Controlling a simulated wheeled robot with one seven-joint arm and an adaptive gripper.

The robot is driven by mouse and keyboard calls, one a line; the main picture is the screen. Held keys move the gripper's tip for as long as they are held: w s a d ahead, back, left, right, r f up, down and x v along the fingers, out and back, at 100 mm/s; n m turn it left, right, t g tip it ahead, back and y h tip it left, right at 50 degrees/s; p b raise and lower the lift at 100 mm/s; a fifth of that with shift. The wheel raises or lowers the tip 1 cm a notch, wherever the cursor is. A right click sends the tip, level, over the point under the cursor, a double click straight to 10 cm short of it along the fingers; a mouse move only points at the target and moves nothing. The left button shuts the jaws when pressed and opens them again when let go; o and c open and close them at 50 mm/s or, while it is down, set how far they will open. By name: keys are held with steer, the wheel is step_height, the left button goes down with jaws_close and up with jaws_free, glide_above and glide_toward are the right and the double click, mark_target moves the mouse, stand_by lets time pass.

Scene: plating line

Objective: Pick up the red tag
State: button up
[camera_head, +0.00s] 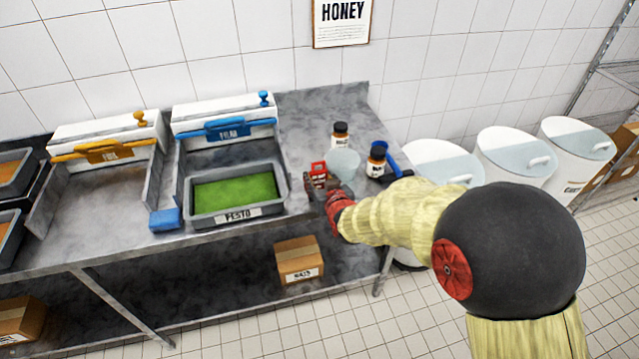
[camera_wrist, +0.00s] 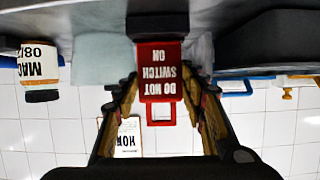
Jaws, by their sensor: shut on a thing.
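The red tag (camera_wrist: 161,72) is printed "DO NOT SWITCH ON" and appears upside down in the wrist view, between the two fingers of my gripper (camera_wrist: 164,92). My gripper is shut on it. In the head view the red tag (camera_head: 318,172) stands upright at my gripper (camera_head: 322,188), just right of the pesto tray, over the worktop. I cannot tell whether its lower edge touches the worktop. The fingers hide part of it.
The pesto tray (camera_head: 282,203) is close on the left. A dark-capped jar (camera_head: 340,138), a pale translucent bowl (camera_head: 345,161) and a blue-capped jar (camera_head: 376,163) stand behind and right. White bins (camera_head: 515,155) stand beyond the worktop's right end. A blue sponge (camera_head: 165,220) lies left.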

steer(key=s+d+r+p, duration=0.1)
steer(key=d+r+p, duration=0.1)
steer(key=d+r, duration=0.3)
steer(key=s+d+r+p, duration=0.2)
steer(key=d+r, duration=0.3)
steer(key=d, duration=0.3)
steer(key=shift+s+d+r+p, duration=0.3)
steer(key=shift+p, duration=0.3)
